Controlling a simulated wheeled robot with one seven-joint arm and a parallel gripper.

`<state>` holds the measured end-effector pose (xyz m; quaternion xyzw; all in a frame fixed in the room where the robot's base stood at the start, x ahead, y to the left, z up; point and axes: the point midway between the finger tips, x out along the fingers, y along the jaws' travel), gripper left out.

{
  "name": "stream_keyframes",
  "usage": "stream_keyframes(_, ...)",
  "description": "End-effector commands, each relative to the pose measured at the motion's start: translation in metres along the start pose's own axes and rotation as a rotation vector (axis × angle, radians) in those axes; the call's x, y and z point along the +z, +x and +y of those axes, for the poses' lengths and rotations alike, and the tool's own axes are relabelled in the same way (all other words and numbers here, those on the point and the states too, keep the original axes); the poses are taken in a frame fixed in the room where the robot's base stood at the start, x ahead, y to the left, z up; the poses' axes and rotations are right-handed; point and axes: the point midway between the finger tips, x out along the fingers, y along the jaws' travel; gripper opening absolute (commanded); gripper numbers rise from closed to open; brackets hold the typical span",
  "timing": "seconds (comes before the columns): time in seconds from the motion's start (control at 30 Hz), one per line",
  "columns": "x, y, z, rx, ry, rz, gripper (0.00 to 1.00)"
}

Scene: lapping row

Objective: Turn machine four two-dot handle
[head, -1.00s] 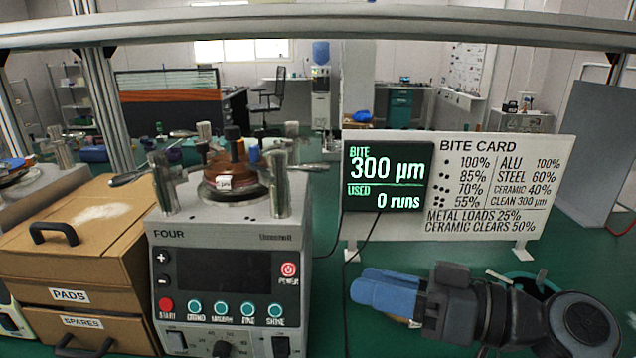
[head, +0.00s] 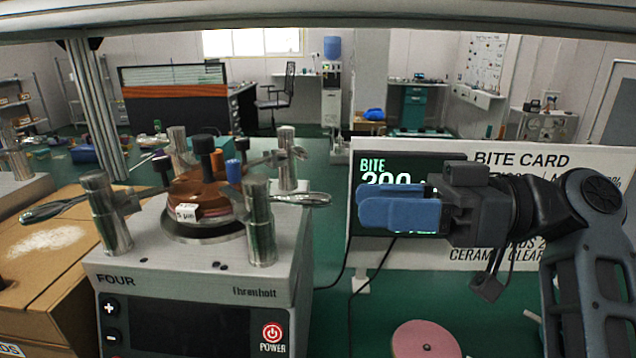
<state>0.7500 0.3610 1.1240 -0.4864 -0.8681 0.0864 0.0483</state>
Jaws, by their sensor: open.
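Machine four (head: 200,283) stands left of centre, with a metal post at each corner of its top. The front right post (head: 260,225) has a lever handle (head: 303,199) pointing right; small dark dots seem to mark the top near it, too small to count surely. The front left post (head: 107,215) has a handle (head: 60,207) pointing left. Another handle (head: 277,157) shows at the back right post (head: 287,170). My gripper (head: 366,207) has blue fingers, is open and empty, and points left, to the right of the front right handle and apart from it.
A brown stack with a labelled pad (head: 185,213) and knobs sits amid the posts. The bite display (head: 380,165) and bite card (head: 530,160) stand behind my gripper. A pink disc (head: 425,340) lies at lower right. A cardboard box (head: 50,245) is left of the machine.

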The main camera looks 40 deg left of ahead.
Motion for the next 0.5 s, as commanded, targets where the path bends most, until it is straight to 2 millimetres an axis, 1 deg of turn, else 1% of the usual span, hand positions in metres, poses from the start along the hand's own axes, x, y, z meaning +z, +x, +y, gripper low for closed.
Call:
stream_keyframes(0.17,-0.002,0.016,-0.001,-0.004,-0.001,-0.001,0.43)
stream_keyframes(0.4,-0.002,0.053,-0.001,-0.004,-0.001,0.000,0.43)
stream_keyframes(0.5,-0.001,0.065,-0.001,-0.003,-0.001,0.000,0.43)
